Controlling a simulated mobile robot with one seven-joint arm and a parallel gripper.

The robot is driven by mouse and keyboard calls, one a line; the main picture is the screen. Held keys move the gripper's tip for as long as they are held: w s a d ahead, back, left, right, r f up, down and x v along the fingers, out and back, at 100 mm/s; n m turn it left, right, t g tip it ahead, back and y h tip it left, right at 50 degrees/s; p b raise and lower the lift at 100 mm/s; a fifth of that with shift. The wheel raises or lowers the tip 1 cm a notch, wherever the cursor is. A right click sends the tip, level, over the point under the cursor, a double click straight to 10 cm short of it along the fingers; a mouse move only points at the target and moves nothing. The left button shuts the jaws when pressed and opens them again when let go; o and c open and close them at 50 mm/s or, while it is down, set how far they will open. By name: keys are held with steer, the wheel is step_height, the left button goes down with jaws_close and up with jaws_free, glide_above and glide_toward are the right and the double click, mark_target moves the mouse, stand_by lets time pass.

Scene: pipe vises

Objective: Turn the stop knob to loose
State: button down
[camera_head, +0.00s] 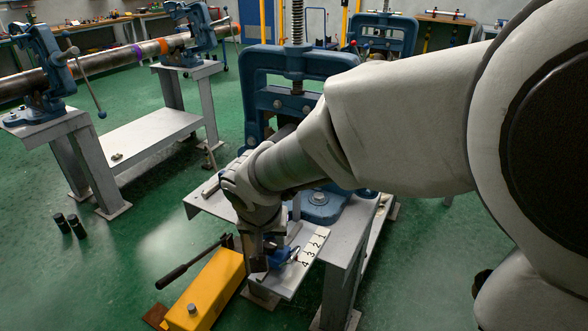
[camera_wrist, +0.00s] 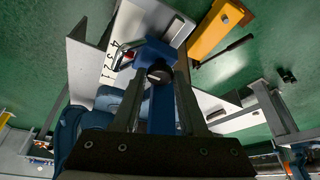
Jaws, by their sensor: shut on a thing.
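The stop is a blue block (camera_wrist: 152,50) on a pale plate with the printed numbers 4, 3, 2, 1; it also shows in the head view (camera_head: 284,256). Its black round stop knob (camera_wrist: 160,73) shows in the wrist view between my fingertips. My gripper (camera_wrist: 161,77) points at the stop, with one finger on each side of the knob, shut on it. In the head view my gripper (camera_head: 259,262) comes down from above beside the stop, and the knob is hidden there. I cannot tell how tight the knob is.
The numbered plate (camera_head: 312,243) sticks out from a grey stand under a big blue pipe vise (camera_head: 322,205). A yellow box (camera_head: 208,290) with a black-handled lever stands on the floor at the front. A long pipe in blue vises is at the left. Green floor is free between.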

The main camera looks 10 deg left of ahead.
steer(key=n+p, duration=0.1)
steer(key=n+y+p, duration=0.1)
steer(key=shift+d+r+n, duration=0.2)
steer(key=shift+n, duration=0.1)
steer(key=n+p, duration=0.2)
steer(key=p, duration=0.1)
steer(key=shift+r+g+y+p, duration=0.1)
steer(key=shift+g+y+p, duration=0.2)
steer(key=shift+y+p, duration=0.1)
steer(key=n+p, duration=0.1)
steer(key=p, duration=0.1)
steer(key=shift+d+n+p, duration=0.1)
steer(key=shift+n+p, duration=0.2)
steer(key=shift+w+f+n+y+p, duration=0.1)
steer(key=shift+f+n+y+p, duration=0.15)
steer(key=shift+p, duration=0.2)
steer(key=shift+n, duration=0.25)
steer(key=shift+g, duration=0.3)
steer(key=shift+c, duration=2.2)
jaws_free()
